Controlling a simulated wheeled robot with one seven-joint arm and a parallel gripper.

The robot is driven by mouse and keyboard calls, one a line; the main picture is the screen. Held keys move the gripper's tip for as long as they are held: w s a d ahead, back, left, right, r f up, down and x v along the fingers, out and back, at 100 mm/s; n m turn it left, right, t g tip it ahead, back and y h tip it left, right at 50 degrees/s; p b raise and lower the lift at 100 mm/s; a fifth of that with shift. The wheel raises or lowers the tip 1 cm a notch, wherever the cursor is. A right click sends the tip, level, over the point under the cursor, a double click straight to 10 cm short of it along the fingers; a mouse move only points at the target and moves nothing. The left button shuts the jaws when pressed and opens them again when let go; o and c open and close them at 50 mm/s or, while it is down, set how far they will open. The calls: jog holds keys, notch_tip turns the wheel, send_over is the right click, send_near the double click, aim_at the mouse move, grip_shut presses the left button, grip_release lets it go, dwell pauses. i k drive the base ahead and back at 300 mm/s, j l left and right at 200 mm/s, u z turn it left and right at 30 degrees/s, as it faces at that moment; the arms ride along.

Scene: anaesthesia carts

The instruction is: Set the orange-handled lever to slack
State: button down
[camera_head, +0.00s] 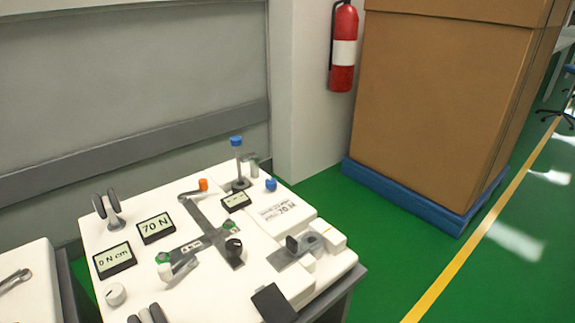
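The orange-handled lever (203,185) is near the back middle of the white cart top (130,225). Its orange knob sits at the right end of a short grey arm that runs left to a pivot by a grey plate. The arm points right and slightly toward the back. I cannot read any slack marking beside it. My gripper cannot be made out in this view.
A large brown box (440,90) stands behind.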

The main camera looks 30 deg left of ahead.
aim_at(202, 182)
jog(key=i+l+z, duration=0.1)
jog(key=i, duration=0.25)
jog(key=i+l, duration=0.3)
jog(key=i+l+z, duration=0.15)
jog(key=i, duration=0.3)
jog(key=i+j+u, duration=0.1)
jog(key=i+u, duration=0.45)
jog(key=u, duration=0.25)
jog(key=i+u, duration=0.35)
jog(key=i+l+u, duration=0.15)
jog(key=u, duration=0.25)
jog(key=i+j+u, duration=0.2)
jog(key=u, duration=0.2)
jog(key=i+u, duration=0.75)
jog(key=i+l+u, duration=0.2)
jog(key=i+u, duration=0.15)
